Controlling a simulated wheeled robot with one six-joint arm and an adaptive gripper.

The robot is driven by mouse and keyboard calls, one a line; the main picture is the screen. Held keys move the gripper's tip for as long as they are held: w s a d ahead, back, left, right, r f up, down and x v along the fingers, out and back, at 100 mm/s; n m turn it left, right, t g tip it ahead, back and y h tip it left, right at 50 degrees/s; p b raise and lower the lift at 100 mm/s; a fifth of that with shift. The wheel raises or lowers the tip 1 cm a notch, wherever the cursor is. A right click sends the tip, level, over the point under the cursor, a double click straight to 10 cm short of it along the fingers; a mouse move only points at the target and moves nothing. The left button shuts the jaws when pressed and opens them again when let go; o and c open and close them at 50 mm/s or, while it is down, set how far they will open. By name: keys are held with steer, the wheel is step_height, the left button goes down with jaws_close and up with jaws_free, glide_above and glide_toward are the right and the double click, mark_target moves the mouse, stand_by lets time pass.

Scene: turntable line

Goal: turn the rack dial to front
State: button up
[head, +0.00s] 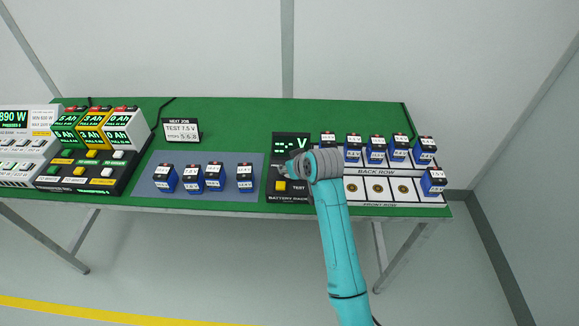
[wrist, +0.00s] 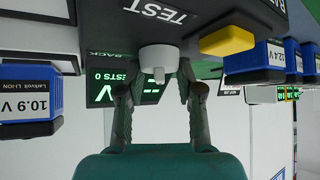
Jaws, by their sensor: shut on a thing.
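The rack dial (wrist: 157,58) is a pale round knob with a small tab, on the dark battery rack panel in the wrist view. My gripper (wrist: 158,88) has one finger on each side of the dial and is shut on it. In the head view my gripper (head: 287,169) is over the panel and hides the dial. The rack display (wrist: 110,90) shows green text, including "BACK" and "TESTS 0", seen upside down. Which way the dial points is hard to tell.
A yellow TEST button (wrist: 228,40) is close beside the dial. The battery rack (head: 383,202) has blue batteries along its back row and one at the front row's right end. More batteries stand on a grey mat (head: 215,200) to the left. A job sign (head: 182,131) stands behind.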

steer(key=shift+f+n+g+y, duration=0.1)
steer(key=shift+n+g+y, duration=0.95)
steer(key=shift+n, duration=0.85)
steer(key=shift+y, duration=0.25)
steer(key=o, duration=1.2)
steer(key=shift+s+d+r, duration=0.15)
steer(key=shift+d+r, duration=0.05)
steer(key=shift+r, duration=0.05)
steer(key=v, duration=1.1)
steer(key=shift+s+r, duration=0.1)
steer(key=shift+s, duration=0.05)
